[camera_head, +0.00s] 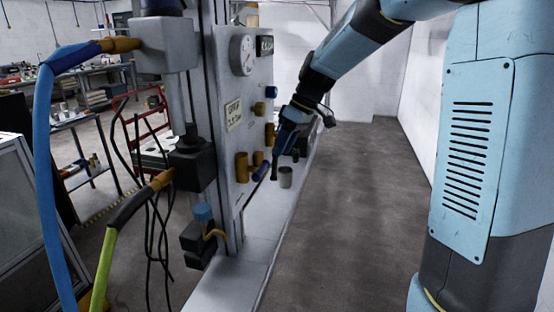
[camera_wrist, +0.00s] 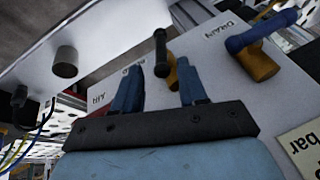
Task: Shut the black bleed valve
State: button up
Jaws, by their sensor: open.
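The black bleed valve shows in the wrist view as a black lever (camera_wrist: 160,50) on a brass body, mounted on a pale panel (camera_wrist: 218,62). The lever stands nearly upright in that picture. My gripper (camera_wrist: 159,66) is open, with one blue finger to each side of the lever's lower end. I cannot tell whether the fingertips reach past the lever in depth or touch it. In the head view my gripper (camera_head: 275,165) is low by the panel's right edge, where my arm hides part of the valves.
A blue-handled valve (camera_wrist: 262,42) labelled DRAIN is right of the black one in the wrist view. A grey cylinder (camera_wrist: 65,62) is at left. In the head view, a round gauge (camera_head: 242,55) and several brass fittings (camera_head: 242,167) are on the panel. Open floor (camera_head: 345,220) lies right.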

aim_at(275, 166)
jog(key=v, duration=0.7)
jog(key=shift+d+r, duration=0.2)
jog(key=shift+r, duration=0.1)
jog(key=shift+s+d+f+y, duration=0.1)
jog(key=shift+d+f+y, duration=0.3)
jog(key=shift+f, duration=0.1)
jog(key=shift+a, duration=0.1)
jog(key=x, duration=1.3)
jog(key=shift+a+f, duration=0.15)
jog(key=shift+f, duration=0.2)
grip_shut()
